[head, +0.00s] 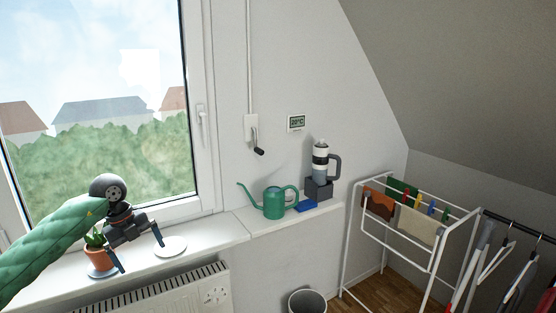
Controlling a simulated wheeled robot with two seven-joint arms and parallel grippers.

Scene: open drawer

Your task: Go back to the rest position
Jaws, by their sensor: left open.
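My left gripper (141,258) reaches in from the left on my green-sleeved arm, above the white windowsill (228,232). Its two fingers point down and are spread apart, with nothing seen between them. A small plant in a terracotta pot (97,255) stands just left of the gripper, partly hidden by it and my arm. The pot is on a pale blue saucer (103,271), and the left finger is close beside it; I cannot tell if they touch. A white saucer (172,247) lies empty to the right of the fingers. My right gripper is not in view.
A green watering can (274,204), a blue block (306,206) and a flask-like device (321,160) on a dark box (319,190) stand farther right. The window frame (198,100) is behind; a radiator (170,297) is below. A drying rack (408,230) stands right.

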